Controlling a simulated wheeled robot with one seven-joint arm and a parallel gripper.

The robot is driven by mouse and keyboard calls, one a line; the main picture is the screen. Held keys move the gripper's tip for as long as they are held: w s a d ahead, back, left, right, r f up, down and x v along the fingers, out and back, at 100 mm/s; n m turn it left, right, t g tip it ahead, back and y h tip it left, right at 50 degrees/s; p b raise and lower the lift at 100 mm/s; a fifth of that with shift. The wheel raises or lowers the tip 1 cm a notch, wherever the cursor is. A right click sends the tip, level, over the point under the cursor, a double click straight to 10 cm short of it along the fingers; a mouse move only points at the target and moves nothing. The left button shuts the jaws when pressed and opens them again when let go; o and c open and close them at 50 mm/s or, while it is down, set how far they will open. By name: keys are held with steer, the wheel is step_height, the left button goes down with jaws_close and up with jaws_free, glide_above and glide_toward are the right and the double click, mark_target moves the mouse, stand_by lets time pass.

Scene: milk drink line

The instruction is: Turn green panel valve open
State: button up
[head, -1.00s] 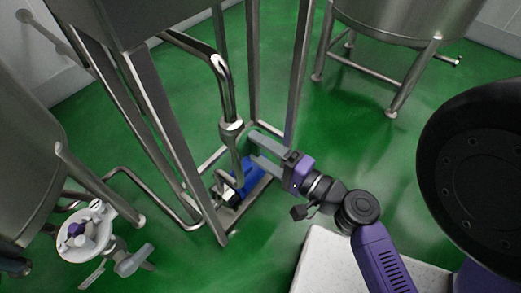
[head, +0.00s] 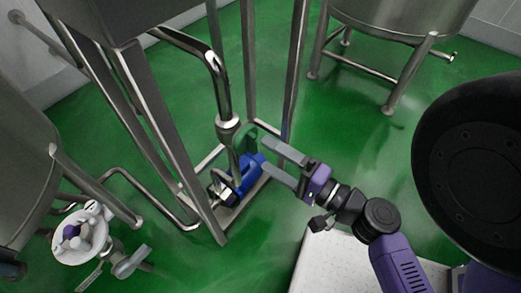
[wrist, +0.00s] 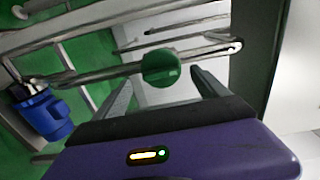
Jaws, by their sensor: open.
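The green valve handle (head: 245,138) sits on the steel pipe beside the blue motor. In the wrist view the round green handle (wrist: 160,68) shows on a pipe, ahead of and between my fingertips. My gripper (head: 268,158) is open and empty, to the right of the handle in the head view. Its two fingers also show in the wrist view (wrist: 161,78). I see no clear contact between the fingers and the handle.
A blue motor (head: 250,172) sits low inside the steel frame (head: 290,75), whose uprights stand around the pipe (head: 221,85). Steel tanks stand at the left and at the top right. A white fitting (head: 82,240) is at lower left.

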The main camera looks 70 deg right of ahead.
steer(key=shift+v, duration=1.7)
steer(key=shift+w, duration=0.1)
steer(key=s+d+f+n+g+h, duration=0.3)
steer(key=s+f+n+g, duration=0.1)
steer(key=f+g, duration=0.25)
steer(key=a+r+n+t+y, duration=0.2)
steer(key=a+r+n+y, duration=0.15)
steer(key=a+n, duration=0.55)
steer(key=a+r+n+t+y, duration=0.25)
steer(key=a+n+y, duration=0.25)
steer(key=a+n, duration=0.3)
step_height(320, 180, up, 17)
steer(key=p, duration=1.6)
steer(key=shift+w+f+g, duration=0.2)
steer(key=shift+w+g, duration=0.1)
steer(key=shift+w, duration=0.1)
steer(key=shift+h, duration=0.25)
